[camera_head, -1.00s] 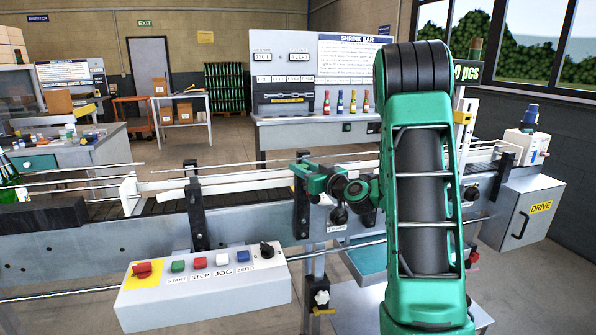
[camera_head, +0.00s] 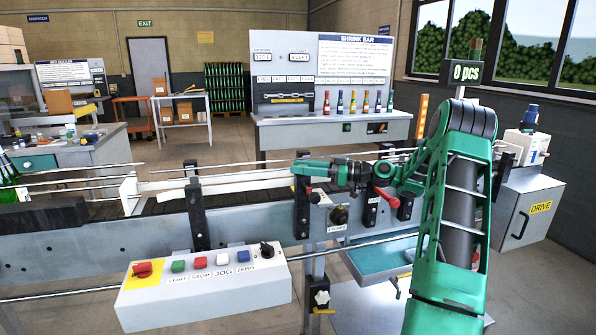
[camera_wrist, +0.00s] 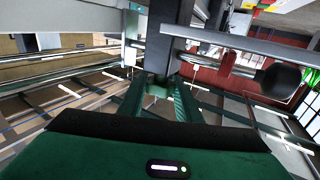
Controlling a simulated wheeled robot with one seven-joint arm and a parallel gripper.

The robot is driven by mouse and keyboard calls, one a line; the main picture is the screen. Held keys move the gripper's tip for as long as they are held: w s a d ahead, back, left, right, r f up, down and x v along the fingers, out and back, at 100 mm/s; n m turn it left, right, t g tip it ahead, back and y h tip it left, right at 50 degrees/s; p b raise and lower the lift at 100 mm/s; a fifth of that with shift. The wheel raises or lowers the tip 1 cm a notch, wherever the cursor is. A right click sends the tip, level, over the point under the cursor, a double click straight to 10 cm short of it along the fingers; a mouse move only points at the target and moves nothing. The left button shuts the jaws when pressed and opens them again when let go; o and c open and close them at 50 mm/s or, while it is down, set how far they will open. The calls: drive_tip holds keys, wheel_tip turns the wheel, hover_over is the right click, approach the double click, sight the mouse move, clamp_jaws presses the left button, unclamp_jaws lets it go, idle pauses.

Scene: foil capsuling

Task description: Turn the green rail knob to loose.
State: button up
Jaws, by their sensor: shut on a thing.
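My gripper (camera_head: 298,170) reaches leftward to the top of a black rail post (camera_head: 302,212) on the near side of the conveyor. In the wrist view, my two green fingers (camera_wrist: 160,100) point away from the camera, with a dark upright post just beyond them. A small green piece, which looks like the green rail knob (camera_wrist: 157,88), sits between the fingers, and they are shut on it. In the head view my gripper hides the knob. Its turn, loose or tight, cannot be read.
A red handle (camera_head: 386,198) and a black knob (camera_head: 339,215) are close by on the conveyor front. A button box (camera_head: 205,292) stands forward at the lower left. White guide rails (camera_head: 215,182) run along the conveyor. The drive cabinet (camera_head: 522,215) is at the right.

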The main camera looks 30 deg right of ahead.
drive_tip(key=shift+d+f+n+g+y, duration=0.15)
drive_tip(key=shift+d+n+g+y, duration=0.1)
drive_tip(key=shift+n+g+y, duration=0.45)
drive_tip(key=o, duration=1)
drive_tip(key=shift+w, duration=0.1)
drive_tip(key=shift+o, duration=0.2)
drive_tip(key=shift+g, duration=0.3)
drive_tip(key=v, duration=0.7)
drive_tip(key=shift+d, duration=0.2)
